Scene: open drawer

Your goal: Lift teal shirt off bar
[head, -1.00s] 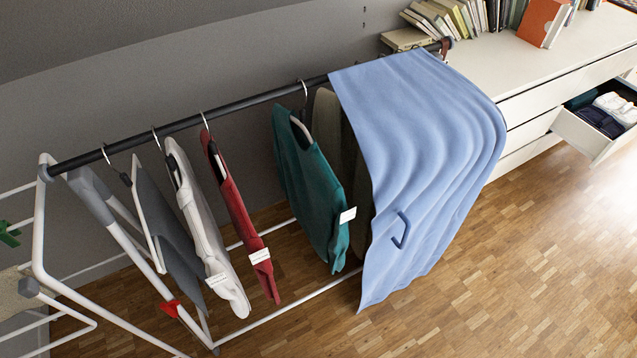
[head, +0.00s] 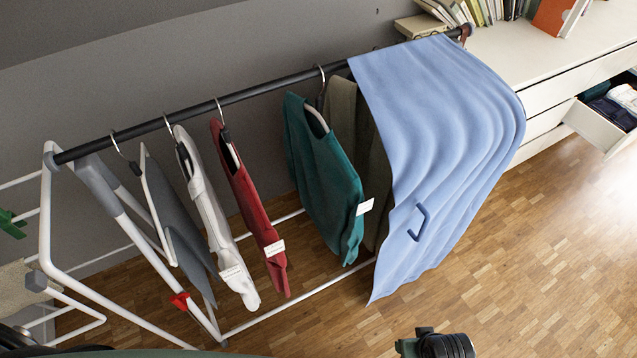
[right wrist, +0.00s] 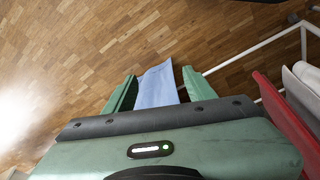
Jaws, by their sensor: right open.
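The teal shirt (head: 328,180) hangs on a hanger by a metal hook from the black bar (head: 240,96), between the red shirt (head: 245,205) and the blue sheet (head: 440,150). A white tag shows on its lower right edge. In the right wrist view, my right gripper (right wrist: 158,76) is open, its two green fingers apart with nothing gripped. The blue sheet (right wrist: 158,86) shows beyond and between the fingers. I cannot clearly make out the teal shirt there. My left gripper is out of view.
A white shirt (head: 213,210) and a grey garment (head: 175,220) hang left of the red shirt. An olive garment (head: 342,110) hangs close behind the teal one. The white rack frame (head: 48,215) stands at left. A white dresser (head: 545,95) with an open drawer (head: 600,125) is at right.

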